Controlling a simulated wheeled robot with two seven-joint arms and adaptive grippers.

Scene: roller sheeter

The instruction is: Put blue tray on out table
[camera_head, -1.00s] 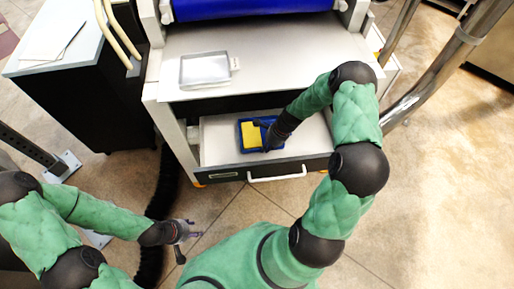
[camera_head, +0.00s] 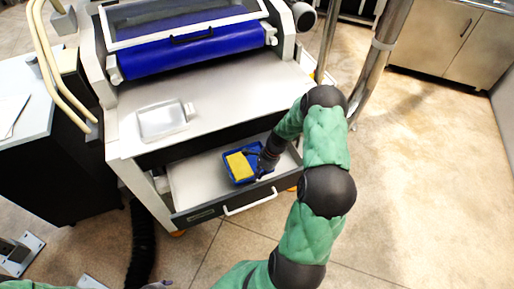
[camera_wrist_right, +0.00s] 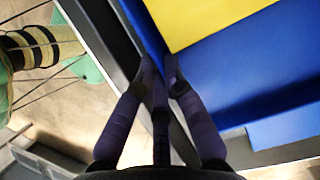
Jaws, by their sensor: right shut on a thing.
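The blue tray (camera_head: 243,183) holds a flat yellow piece (camera_head: 239,166) and sits in the open drawer (camera_head: 190,183) under the machine. My right gripper (camera_head: 262,166) reaches into the drawer at the tray's right side. In the right wrist view its fingers (camera_wrist_right: 162,76) are shut on the tray's blue wall (camera_wrist_right: 225,75). A pale flat surface (camera_head: 230,95) lies above the drawer, in front of the blue roller; no label shows whether it is the out table. Only a sliver of my left gripper (camera_head: 158,285) shows at the bottom edge.
A metal post (camera_head: 372,60) stands at right. A side table (camera_head: 45,95) is at left.

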